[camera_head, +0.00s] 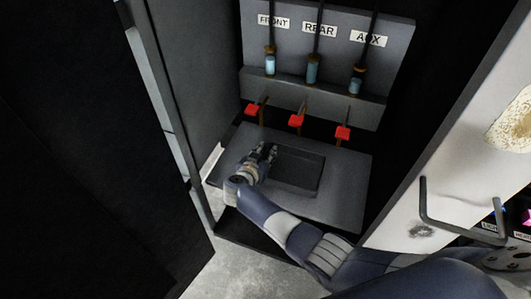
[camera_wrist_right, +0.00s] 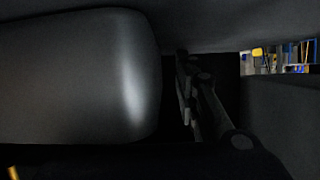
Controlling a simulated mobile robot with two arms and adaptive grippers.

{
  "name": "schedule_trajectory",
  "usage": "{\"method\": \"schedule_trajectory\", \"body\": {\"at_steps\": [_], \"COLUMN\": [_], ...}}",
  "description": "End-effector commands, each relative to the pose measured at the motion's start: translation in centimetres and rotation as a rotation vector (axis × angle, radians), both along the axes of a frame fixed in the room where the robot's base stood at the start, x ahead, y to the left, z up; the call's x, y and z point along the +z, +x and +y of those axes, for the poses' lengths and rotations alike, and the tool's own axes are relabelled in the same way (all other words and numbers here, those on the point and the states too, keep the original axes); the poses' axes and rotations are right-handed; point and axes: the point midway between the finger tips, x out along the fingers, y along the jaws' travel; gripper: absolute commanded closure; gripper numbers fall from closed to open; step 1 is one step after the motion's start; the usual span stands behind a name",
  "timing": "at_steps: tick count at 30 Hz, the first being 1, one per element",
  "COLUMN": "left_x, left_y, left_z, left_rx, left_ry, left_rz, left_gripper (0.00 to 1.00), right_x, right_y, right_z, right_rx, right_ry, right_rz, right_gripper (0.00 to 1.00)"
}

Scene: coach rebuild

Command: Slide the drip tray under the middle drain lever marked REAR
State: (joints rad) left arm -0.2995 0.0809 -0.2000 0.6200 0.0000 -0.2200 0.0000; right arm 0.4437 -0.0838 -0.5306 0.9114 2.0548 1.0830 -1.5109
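The drip tray (camera_head: 300,174) is a dark, shallow rectangular pan on the grey shelf, in front of the levers. It looks empty and lies roughly below and in front of the middle red lever (camera_head: 296,121), under the REAR label (camera_head: 319,30). My right gripper (camera_head: 268,152) is low at the tray's left end and overlaps its left rim in the head view. Whether it touches or grips the rim cannot be seen. The right wrist view is dark, with part of my gripper's finger linkage (camera_wrist_right: 200,95) showing. My left gripper is not in view.
Red levers under FRONT (camera_head: 252,109) and AUX (camera_head: 342,133) flank the middle one. The grey shelf (camera_head: 345,195) has bare room right of the tray. An open cabinet door (camera_head: 150,90) stands left; a white panel with a handle (camera_head: 450,222) stands right.

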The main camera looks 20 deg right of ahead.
Motion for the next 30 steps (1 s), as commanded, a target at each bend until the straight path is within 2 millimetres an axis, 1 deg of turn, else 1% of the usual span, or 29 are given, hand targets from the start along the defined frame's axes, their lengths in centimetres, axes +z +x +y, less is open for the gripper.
{"method": "schedule_trajectory", "body": {"at_steps": [2, 7, 15, 18, 21, 30], "left_x": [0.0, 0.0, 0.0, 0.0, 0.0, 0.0], "left_y": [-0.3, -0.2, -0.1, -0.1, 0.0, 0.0], "left_z": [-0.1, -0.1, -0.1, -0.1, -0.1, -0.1], "left_rx": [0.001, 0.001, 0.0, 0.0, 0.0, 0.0], "left_ry": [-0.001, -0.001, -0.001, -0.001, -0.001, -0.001], "left_rz": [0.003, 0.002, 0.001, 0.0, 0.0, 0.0], "left_gripper": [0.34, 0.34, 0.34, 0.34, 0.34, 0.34], "right_x": [0.0, 0.4, 1.8, 2.3, 2.6, 2.9], "right_y": [-0.1, -0.9, -3.7, -4.6, -5.2, -5.5], "right_z": [0.1, 0.8, 2.8, 3.6, 4.0, 4.2], "right_rx": [0.0, 0.002, 0.0, 0.002, 0.001, -0.001], "right_ry": [0.0, 0.002, 0.004, 0.004, 0.002, 0.0], "right_rz": [0.0, 0.0, 0.001, 0.0, 0.001, 0.0], "right_gripper": [0.72, 0.72, 0.72, 0.72, 0.72, 0.72]}}
